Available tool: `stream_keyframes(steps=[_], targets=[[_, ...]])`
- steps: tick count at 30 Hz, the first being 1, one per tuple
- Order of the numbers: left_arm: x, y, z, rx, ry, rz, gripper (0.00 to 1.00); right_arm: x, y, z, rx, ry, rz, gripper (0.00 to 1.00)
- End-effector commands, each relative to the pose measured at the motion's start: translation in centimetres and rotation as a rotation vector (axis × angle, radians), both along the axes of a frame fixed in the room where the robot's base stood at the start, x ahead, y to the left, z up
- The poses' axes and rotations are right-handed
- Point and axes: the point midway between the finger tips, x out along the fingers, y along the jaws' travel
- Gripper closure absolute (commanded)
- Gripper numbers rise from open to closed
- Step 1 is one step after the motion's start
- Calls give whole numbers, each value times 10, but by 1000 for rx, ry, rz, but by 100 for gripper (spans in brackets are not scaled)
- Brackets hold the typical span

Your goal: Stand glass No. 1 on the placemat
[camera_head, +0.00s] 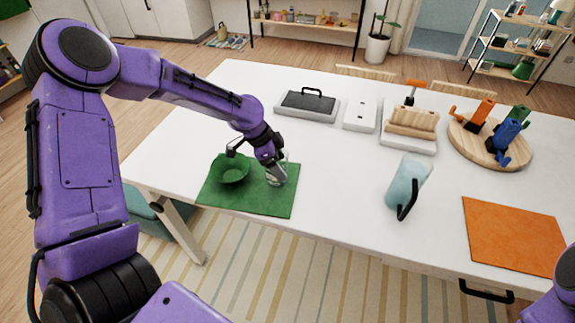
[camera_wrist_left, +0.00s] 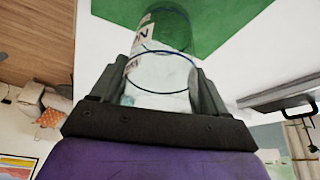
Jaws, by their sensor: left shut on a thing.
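My left gripper (camera_head: 271,170) is shut on a clear glass (camera_head: 280,177) above the right part of the green placemat (camera_head: 245,203). In the left wrist view the glass (camera_wrist_left: 165,42) sits between the two fingers (camera_wrist_left: 160,78), with dark rims and part of a printed label showing. The label's number is not readable. The gripper partly hides the glass in the head view, and I cannot tell whether its base touches the mat. My right gripper is out of view.
An orange mat (camera_head: 513,236) lies at the front right. A dark-topped box (camera_head: 307,105), a white box (camera_head: 360,114), a wooden block rack (camera_head: 411,122) and a round board (camera_head: 486,152) line the back.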

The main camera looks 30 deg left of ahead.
Motion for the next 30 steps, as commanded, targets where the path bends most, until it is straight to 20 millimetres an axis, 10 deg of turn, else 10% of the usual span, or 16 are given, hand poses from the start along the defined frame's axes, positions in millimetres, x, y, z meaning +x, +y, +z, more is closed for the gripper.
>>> stream_keyframes(steps=[13,14,16,30], targets=[[-1,11,-36,0,5,20,64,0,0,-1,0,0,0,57],[-1,11,-36,1,6,20,15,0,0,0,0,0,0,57],[-1,11,-36,1,5,19,0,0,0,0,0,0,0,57],[-9,25,8,1,-4,19,0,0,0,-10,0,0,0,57]])
